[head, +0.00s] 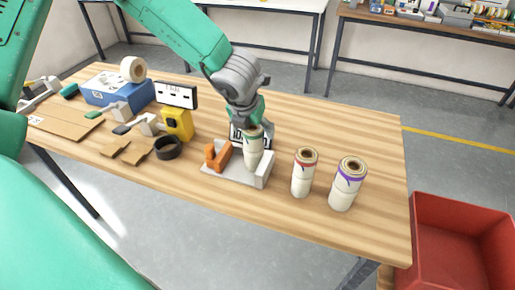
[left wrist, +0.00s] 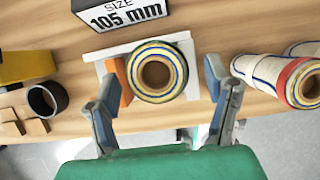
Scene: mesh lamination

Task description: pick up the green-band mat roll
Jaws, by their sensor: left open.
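The green-band mat roll (head: 253,158) stands upright in a pale grey holder (head: 264,178) with an orange block (head: 218,155), near the front middle of the table. In the left wrist view the roll (left wrist: 157,71) shows its end from above, with green, blue and yellow rings around a brown core. My left gripper (head: 254,128) is directly over the roll, pointing down. In the left wrist view its open fingers (left wrist: 162,92) are on either side of the roll; the left one is close to the orange block. The right gripper is not in view.
A red-band roll (head: 303,173) and a purple-band roll (head: 347,184) stand to the right. A "105 mm" sign (left wrist: 121,11) is behind the holder. A black ring (head: 167,148) and yellow device (head: 178,124) are left. A red bin (head: 462,245) is beyond the table's right edge.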

